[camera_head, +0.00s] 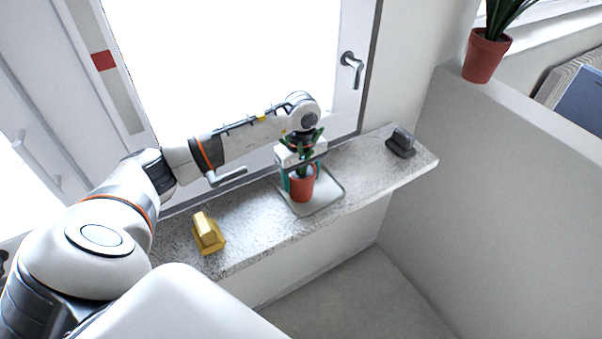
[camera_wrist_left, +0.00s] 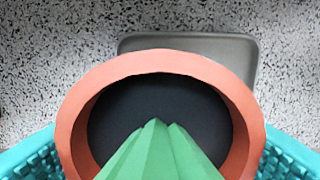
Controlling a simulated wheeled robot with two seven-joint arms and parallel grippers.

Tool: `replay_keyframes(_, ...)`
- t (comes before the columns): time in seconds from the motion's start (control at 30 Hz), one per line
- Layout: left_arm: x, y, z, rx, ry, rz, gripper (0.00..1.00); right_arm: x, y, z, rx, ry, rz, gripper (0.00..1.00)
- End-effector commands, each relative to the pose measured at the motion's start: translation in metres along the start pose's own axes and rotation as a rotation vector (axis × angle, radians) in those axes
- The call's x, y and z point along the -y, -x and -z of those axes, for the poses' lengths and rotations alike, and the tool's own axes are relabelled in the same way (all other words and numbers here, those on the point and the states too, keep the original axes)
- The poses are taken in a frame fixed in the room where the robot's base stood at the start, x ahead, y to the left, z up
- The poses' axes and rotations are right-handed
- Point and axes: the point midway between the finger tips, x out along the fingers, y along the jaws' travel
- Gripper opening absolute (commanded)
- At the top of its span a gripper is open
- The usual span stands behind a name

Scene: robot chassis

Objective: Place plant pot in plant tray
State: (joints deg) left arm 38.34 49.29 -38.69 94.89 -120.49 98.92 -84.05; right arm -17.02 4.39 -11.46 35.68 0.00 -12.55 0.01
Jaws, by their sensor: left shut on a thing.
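The plant pot (camera_head: 302,188) is small and terracotta red with a green plant in it. It is upright over the plant tray (camera_head: 328,200), a pale flat tray with a grey-green rim on the stone sill. My left gripper (camera_head: 301,178) comes down from above and is shut on the pot. In the left wrist view the pot's rim (camera_wrist_left: 160,62) fills the middle, between teal finger pads at both lower corners. The tray (camera_wrist_left: 215,45) shows grey behind the pot. I cannot tell whether the pot's base touches the tray. My right gripper is not in view.
A gold object (camera_head: 207,233) stands on the sill (camera_head: 255,225) left of the tray. A dark grey object (camera_head: 401,142) lies near the sill's right end. The window with its handle (camera_head: 351,66) is close behind. Another red potted plant (camera_head: 484,56) stands on the partition at right.

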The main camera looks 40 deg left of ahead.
Motion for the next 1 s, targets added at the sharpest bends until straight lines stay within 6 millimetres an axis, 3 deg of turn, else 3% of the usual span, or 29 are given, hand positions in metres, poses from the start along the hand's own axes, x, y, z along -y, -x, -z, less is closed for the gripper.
replay_keyframes(0.23, 0.000, -0.004, 0.000, 0.001, 0.000, 0.001, 0.31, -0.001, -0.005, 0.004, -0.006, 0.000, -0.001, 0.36)
replay_keyframes(0.27, 0.000, -0.003, 0.000, 0.000, -0.001, -0.001, 0.72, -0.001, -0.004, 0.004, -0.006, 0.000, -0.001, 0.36)
replay_keyframes(0.37, 0.000, -0.003, 0.000, 0.000, -0.001, -0.001, 0.88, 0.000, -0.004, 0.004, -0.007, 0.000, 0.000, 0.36)
replay_keyframes(0.77, 0.000, 0.003, 0.000, 0.000, -0.001, 0.001, 0.89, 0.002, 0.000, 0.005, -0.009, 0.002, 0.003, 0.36)
replay_keyframes(1.0, 0.001, 0.046, -0.001, 0.004, -0.001, 0.006, 0.89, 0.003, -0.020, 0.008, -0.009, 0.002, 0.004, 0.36)
